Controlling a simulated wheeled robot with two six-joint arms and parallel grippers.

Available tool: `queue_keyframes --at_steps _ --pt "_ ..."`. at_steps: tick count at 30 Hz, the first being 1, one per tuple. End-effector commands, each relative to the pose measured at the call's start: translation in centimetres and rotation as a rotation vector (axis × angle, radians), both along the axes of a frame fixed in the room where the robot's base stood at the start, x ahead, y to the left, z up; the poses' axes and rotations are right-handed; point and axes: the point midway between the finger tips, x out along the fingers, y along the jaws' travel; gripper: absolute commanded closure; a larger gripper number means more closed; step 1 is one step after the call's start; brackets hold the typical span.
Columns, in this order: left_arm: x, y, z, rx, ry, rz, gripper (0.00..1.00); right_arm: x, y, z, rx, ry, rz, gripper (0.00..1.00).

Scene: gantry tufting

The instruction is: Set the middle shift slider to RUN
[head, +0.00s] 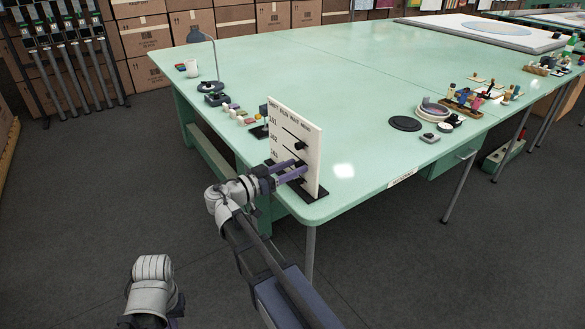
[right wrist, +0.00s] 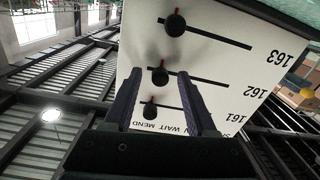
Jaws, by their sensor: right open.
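The white slider board (head: 312,136) stands upright on a dark base at the table's near corner. It has rows 161, 162 and 163 under a header including RUN, WAIT and MEND. In the right wrist view the board is upside down. The middle slider's black knob (right wrist: 160,77), row 162, sits near the MEND end of its slot. The 163 knob (right wrist: 175,25) and the 161 knob (right wrist: 149,112) are also near that end. My right gripper (right wrist: 160,74) is open, its purple fingers on either side of the middle knob with gaps visible. My left gripper is hidden.
The green table (head: 330,80) is mostly clear in its middle. A desk lamp (head: 203,38) and small items stand left of the board. A black disc (head: 405,123) and several small objects lie to the right. Cardboard boxes (head: 145,35) stand behind.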

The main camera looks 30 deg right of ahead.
Motion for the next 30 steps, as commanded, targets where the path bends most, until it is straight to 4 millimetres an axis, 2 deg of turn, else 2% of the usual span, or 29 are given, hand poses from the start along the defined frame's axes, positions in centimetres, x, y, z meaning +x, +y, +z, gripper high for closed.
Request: queue_keyframes --at_steps 9,24,30 --pt "0.0 0.0 0.0 0.0 0.0 0.0 1.0 0.05 -0.19 0.0 0.0 0.0 0.001 0.44" --pt "0.0 0.0 0.0 0.0 0.0 0.0 1.0 0.04 -0.17 -0.01 0.0 0.0 0.001 1.0" --pt "0.0 0.0 0.0 0.0 0.0 0.0 1.0 0.04 -0.16 -0.01 0.0 0.0 0.001 1.0"
